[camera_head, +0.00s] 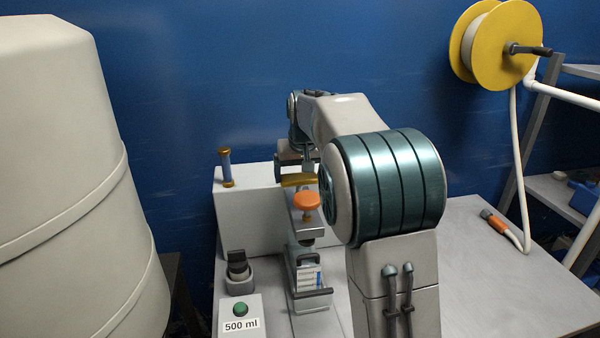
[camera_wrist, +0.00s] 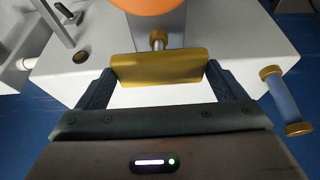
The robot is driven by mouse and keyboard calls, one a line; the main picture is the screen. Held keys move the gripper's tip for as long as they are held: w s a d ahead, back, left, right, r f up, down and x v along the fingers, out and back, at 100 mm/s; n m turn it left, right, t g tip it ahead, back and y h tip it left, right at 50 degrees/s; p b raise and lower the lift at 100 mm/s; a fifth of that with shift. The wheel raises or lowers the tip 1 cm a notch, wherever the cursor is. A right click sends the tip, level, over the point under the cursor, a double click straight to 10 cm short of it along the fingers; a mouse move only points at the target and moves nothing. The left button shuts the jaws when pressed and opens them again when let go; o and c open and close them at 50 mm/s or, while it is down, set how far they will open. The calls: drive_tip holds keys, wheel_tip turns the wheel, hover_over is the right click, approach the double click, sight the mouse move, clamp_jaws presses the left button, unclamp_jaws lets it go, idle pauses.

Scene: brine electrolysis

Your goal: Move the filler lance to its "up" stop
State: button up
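A gold bar-shaped handle (camera_wrist: 160,68) on a short metal rod is in the middle of the wrist view. It also shows in the head view (camera_head: 298,180), in front of the pale machine box. I take it for the filler lance's handle; the lance itself I cannot make out. My gripper (camera_wrist: 160,72) has one finger against each end of the bar, with no clear gap at either side. In the head view my gripper (camera_head: 293,170) is at the bar, partly hidden by my arm. No stop marking is readable.
An orange knob (camera_head: 306,200) sits just in front of the bar. A blue-and-gold upright handle (camera_head: 227,168) stands on the box. A black rocker (camera_head: 238,265) and green button (camera_head: 240,309) lie nearer. A large white tank (camera_head: 70,180) stands left; a yellow reel (camera_head: 500,45) hangs right.

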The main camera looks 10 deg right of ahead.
drive_tip(key=c, duration=0.6)
drive_tip(key=shift+w+r+p, duration=0.1)
drive_tip(key=shift+r+p, duration=1.65)
drive_tip(key=shift+r, duration=0.65)
drive_tip(key=o, duration=1.1)
drive_tip(key=v, duration=1.4)
